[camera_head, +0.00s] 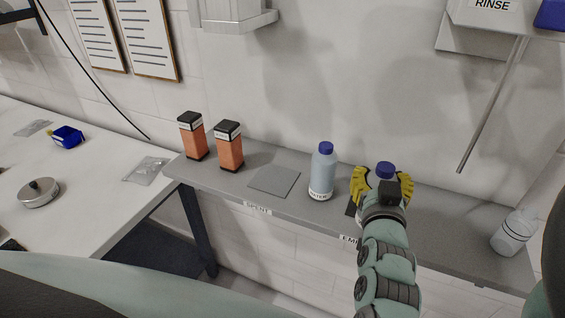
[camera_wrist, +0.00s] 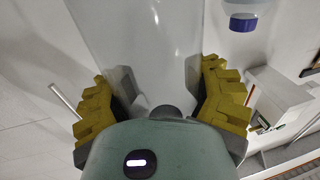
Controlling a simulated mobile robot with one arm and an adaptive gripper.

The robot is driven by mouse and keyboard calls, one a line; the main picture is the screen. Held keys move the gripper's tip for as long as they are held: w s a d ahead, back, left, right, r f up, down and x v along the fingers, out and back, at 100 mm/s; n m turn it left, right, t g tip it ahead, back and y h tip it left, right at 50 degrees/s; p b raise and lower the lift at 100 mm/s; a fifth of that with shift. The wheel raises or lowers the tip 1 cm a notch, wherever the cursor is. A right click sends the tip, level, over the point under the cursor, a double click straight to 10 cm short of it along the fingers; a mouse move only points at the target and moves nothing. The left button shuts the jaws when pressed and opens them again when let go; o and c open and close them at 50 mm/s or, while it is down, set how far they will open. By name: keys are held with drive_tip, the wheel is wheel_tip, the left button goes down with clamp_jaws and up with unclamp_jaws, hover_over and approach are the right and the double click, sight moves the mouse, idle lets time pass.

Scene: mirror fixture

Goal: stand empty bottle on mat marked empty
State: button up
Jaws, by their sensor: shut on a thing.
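My gripper (camera_head: 381,182) is shut on a blue-capped bottle (camera_head: 385,168) above the grey shelf. The yellow fingers and my wrist hide most of the bottle in the head view. In the wrist view, the clear, pale bottle body (camera_wrist: 150,45) stands between my two fingers (camera_wrist: 158,88). A dark mat (camera_head: 350,209) shows just left of my wrist, above a partly hidden label starting "EM" (camera_head: 349,239). I cannot tell whether the bottle touches the mat.
A blue-capped bottle labelled WATER (camera_head: 322,172) stands close left of my gripper. A grey mat (camera_head: 274,180) lies above the SPENT label (camera_head: 257,209). Two orange containers (camera_head: 229,146) stand farther left. A whitish container (camera_head: 513,232) is at the shelf's right end. The shelf (camera_head: 450,225) is bare between.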

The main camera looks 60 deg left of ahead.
drive_tip(key=w+a+f+p, duration=0.4)
drive_tip(key=w+a+p, duration=0.1)
drive_tip(key=w+p, duration=0.1)
drive_tip(key=shift+w+a+f, duration=0.2)
drive_tip(key=shift+w, duration=0.15)
idle(0.5)
drive_tip(key=shift+f, duration=0.2)
drive_tip(key=o, duration=1.4)
drive_tip(key=shift+r, duration=0.1)
drive_tip(key=shift+c, duration=0.2)
